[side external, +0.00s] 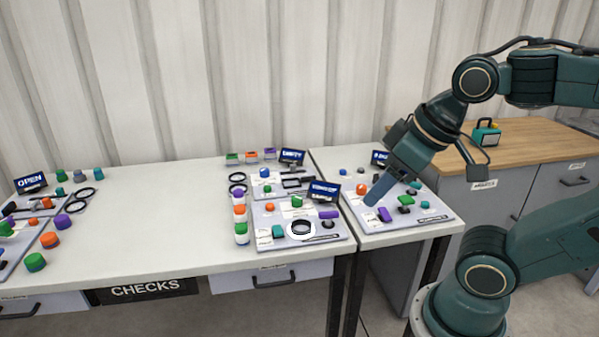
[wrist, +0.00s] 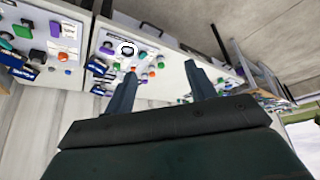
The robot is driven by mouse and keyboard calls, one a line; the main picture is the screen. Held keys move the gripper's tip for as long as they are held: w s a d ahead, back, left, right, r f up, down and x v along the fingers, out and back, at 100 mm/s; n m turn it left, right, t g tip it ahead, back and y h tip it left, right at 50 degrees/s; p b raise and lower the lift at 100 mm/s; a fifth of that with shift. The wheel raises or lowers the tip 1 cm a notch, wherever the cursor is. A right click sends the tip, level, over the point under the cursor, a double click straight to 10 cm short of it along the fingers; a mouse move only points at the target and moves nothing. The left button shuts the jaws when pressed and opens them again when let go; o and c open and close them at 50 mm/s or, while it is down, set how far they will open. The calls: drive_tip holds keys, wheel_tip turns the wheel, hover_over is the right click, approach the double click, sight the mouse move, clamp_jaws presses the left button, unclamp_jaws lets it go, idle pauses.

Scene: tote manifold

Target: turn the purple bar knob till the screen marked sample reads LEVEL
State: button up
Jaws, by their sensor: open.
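Two purple bar-shaped knobs show in the side view: one (side external: 384,214) on the right panel, just below my gripper, and one (side external: 328,215) on the middle panel. I cannot tell which one the task means. A dark blue screen (side external: 325,190) stands on the middle panel; its text is too small to read surely. Another screen (side external: 380,158) on the right panel is partly hidden by my gripper. No label reading sample is legible. My gripper (side external: 375,196) is open, its fingers pointing down over the right panel. The wrist view shows both fingers (wrist: 160,82) apart with nothing between them.
Several coloured knobs and buttons crowd the panels (side external: 266,238). Stacked coloured caps (side external: 240,218) stand left of the middle panel. Screens reading OPEN (side external: 31,182) and EMPTY (side external: 292,156) stand farther left. The white table (side external: 160,215) is bare between the left and middle panels.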

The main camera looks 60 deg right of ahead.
idle(0.4)
drive_tip(key=c, duration=0.3)
drive_tip(key=shift+w+d+r, duration=0.15)
drive_tip(key=shift+w+d, duration=0.05)
drive_tip(key=shift+w, duration=0.3)
drive_tip(key=shift+c, duration=0.3)
drive_tip(key=w+d+f+n+g, duration=0.2)
drive_tip(key=w+d+n+g, duration=0.15)
drive_tip(key=w+d, duration=0.75)
drive_tip(key=w+d+f+n+g, duration=0.2)
drive_tip(key=w+d+f+n, duration=0.2)
drive_tip(key=w+d+f, duration=0.4)
drive_tip(key=d+f, duration=0.3)
drive_tip(key=shift+w+d+f, duration=0.25)
drive_tip(key=shift+w+f, duration=0.15)
drive_tip(key=shift+f, duration=0.1)
